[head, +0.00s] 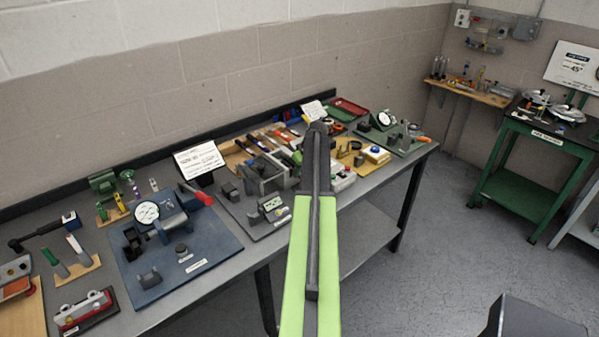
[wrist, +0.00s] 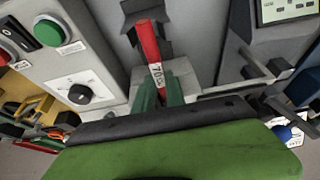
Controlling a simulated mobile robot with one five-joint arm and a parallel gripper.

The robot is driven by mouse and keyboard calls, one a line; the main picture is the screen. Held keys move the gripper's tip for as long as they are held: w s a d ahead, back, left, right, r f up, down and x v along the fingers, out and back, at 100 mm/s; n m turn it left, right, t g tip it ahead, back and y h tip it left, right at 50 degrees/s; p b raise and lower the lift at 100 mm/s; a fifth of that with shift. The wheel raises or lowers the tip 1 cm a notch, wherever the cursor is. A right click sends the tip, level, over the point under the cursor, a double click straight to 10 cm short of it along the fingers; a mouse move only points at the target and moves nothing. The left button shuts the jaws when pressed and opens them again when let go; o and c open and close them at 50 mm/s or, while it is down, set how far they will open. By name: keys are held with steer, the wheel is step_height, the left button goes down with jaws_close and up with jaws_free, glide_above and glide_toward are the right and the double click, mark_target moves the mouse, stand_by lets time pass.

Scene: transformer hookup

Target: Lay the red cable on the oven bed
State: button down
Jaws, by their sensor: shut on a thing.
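In the wrist view my gripper (wrist: 160,90) is shut on a red piece with a white printed label, which I take to be the red cable (wrist: 148,42). The red piece points away from the fingers, its far end over a dark angular part (wrist: 146,12). I cannot tell whether they touch. Beside it is a grey unit with a dial (wrist: 80,94) and a green button (wrist: 48,33); I cannot tell if it is the oven. No oven bed is clearly identifiable. In the head view my arm covers the middle of the bench, and the cable cannot be made out.
The long workbench (head: 118,312) is crowded with fixtures, including a blue base plate (head: 215,247) at left and a yellow board (head: 372,165) right of my arm. A screen (wrist: 288,10) is at the wrist view's upper right. Open floor (head: 430,250) lies right of the bench.

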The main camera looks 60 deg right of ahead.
steer(key=shift+f+b, duration=0.25)
steer(key=shift+b, duration=0.05)
steer(key=c, duration=1.3)
jaws_free()
step_height(320, 180, up, 7)
steer(key=p, duration=0.7)
steer(key=shift+r, duration=0.15)
